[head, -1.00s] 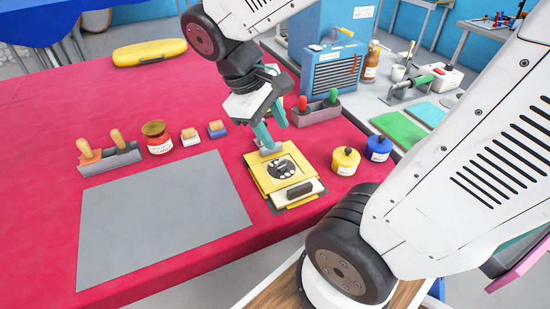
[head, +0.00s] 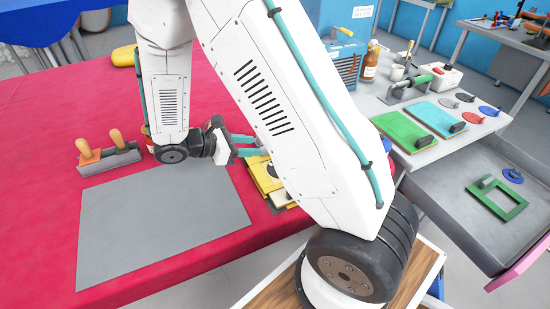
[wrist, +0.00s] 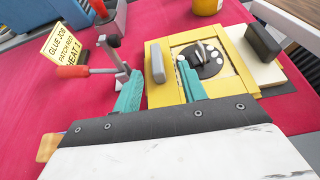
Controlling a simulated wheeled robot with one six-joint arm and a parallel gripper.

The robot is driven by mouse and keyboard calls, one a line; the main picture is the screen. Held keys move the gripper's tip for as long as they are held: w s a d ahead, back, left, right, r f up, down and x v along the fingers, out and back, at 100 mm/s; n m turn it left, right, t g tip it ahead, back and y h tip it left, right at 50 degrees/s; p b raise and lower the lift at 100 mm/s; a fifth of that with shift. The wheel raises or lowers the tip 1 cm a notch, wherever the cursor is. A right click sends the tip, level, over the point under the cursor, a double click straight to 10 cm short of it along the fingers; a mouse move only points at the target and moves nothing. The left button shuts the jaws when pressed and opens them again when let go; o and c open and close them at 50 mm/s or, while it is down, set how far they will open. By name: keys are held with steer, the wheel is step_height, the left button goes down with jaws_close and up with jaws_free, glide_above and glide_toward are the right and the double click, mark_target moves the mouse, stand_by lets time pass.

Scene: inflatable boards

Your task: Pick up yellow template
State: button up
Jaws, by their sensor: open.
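The yellow template (wrist: 156,92) is a flat yellow frame with a grey bar handle (wrist: 157,62), seen in the wrist view. It lies on a stack, around a black disc (wrist: 202,60) with pale dots. My gripper (wrist: 159,72) is open and empty, its teal fingers either side of the grey handle in the picture. I cannot tell how high the fingers are above the template. In the head view the template (head: 263,179) is mostly hidden behind my arm, with my gripper (head: 252,147) pointing right beside it.
A cream block with a black handle (wrist: 263,41) lies beside the template. A red-handled metal tool (wrist: 90,71) and a yellow label card (wrist: 66,48) are close to the left finger. A grey mat (head: 160,220) lies clear on the red table (head: 60,110).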

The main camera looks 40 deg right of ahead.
mark_target(267, 146)
steer(key=shift+d+f, duration=0.45)
steer(key=shift+f, duration=0.05)
steer(key=x, duration=0.6)
steer(key=shift+w+d+f, duration=0.15)
steer(key=shift+d, duration=0.25)
jaws_close()
